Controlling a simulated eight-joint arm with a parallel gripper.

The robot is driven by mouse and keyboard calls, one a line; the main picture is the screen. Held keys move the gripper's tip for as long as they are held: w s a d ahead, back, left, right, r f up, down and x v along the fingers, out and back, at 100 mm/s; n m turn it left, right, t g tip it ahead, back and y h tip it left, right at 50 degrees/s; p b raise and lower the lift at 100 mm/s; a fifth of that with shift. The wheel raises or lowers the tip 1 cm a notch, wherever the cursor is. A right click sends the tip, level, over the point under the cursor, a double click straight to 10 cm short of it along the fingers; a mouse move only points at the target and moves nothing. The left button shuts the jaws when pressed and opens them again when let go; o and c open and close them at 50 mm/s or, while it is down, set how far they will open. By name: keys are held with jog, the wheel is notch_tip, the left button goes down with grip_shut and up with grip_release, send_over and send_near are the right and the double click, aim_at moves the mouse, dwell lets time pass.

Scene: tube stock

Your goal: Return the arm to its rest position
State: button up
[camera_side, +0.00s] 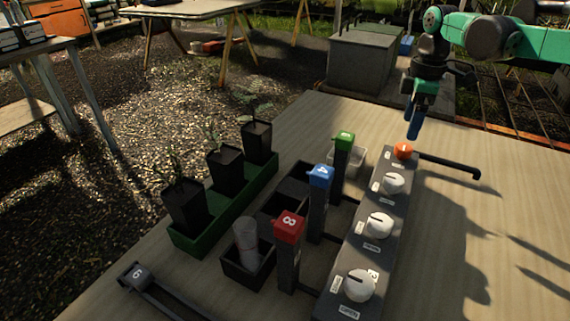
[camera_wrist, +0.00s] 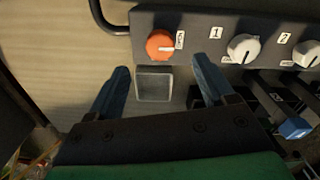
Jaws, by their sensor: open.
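My gripper (camera_side: 414,122) hangs above the far end of the table, close to the orange knob (camera_side: 403,150) in the side view. In the wrist view my gripper (camera_wrist: 159,82) has its two blue fingers spread apart, with nothing between them. The orange knob (camera_wrist: 160,45) sits beyond the fingertips on the dark control panel. A small grey square (camera_wrist: 154,84) shows between the fingers, below the panel. My gripper appears apart from everything.
The panel carries several white knobs (camera_side: 379,225). Posts with green (camera_side: 344,141), blue (camera_side: 320,175) and red (camera_side: 289,226) tops stand left of it. A green tray (camera_side: 222,215) holds black pots. A black pipe (camera_side: 450,166) juts right. The table's right side is mostly clear.

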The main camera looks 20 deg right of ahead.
jog(key=shift+r, duration=0.2)
jog(key=shift+s+r, duration=0.1)
jog(key=s+a+m+t, duration=0.2)
jog(key=s+m+t, duration=0.5)
jog(key=s+m, duration=0.4)
jog(key=s, duration=0.5)
jog(key=shift+a+f, duration=0.25)
jog(key=shift+a, duration=0.15)
